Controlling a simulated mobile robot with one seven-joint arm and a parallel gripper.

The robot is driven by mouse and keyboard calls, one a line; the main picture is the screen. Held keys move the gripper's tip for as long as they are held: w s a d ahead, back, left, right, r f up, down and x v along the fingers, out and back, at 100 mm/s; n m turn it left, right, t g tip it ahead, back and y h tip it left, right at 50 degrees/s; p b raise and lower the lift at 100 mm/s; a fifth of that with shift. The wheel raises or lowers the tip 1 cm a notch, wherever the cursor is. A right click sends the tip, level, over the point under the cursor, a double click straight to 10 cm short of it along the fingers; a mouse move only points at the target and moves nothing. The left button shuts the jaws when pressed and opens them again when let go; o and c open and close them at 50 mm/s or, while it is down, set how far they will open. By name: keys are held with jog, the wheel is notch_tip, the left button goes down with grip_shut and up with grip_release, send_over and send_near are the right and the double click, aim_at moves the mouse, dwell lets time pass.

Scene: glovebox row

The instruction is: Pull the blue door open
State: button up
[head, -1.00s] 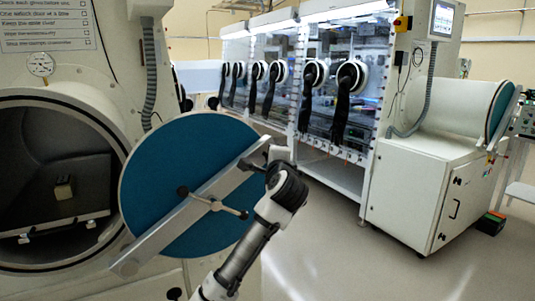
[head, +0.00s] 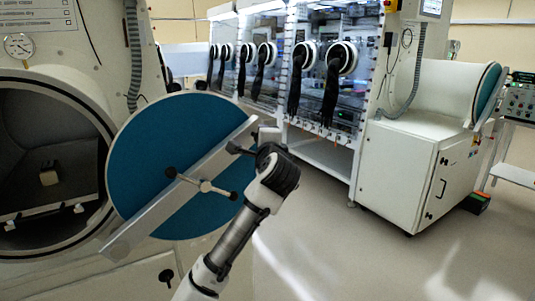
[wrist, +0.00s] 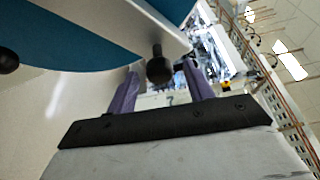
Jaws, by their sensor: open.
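The round blue door (head: 150,130) stands swung away from the round chamber opening (head: 108,130) at the left of the head view. A pale diagonal bar (head: 135,232) crosses its face, with a black-knobbed handle (head: 205,186) at the middle. My gripper (head: 258,143) is at the bar's upper right end, its fingers partly hidden in the head view. In the wrist view, my gripper (wrist: 162,88) is open, its two purple fingers apart. A dark knob on a short stem (wrist: 158,68) shows between them, under the bar (wrist: 130,20). I cannot tell whether the fingers touch it.
A row of glove ports with black gloves (head: 335,65) stands behind. A white cabinet (head: 420,165) with a second round hatch is at the right. The floor (head: 330,255) between is clear.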

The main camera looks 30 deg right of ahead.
jog(key=b+v, duration=0.2)
jog(key=v, duration=0.9)
jog(key=shift+s, duration=0.2)
jog(key=shift+a, duration=0.1)
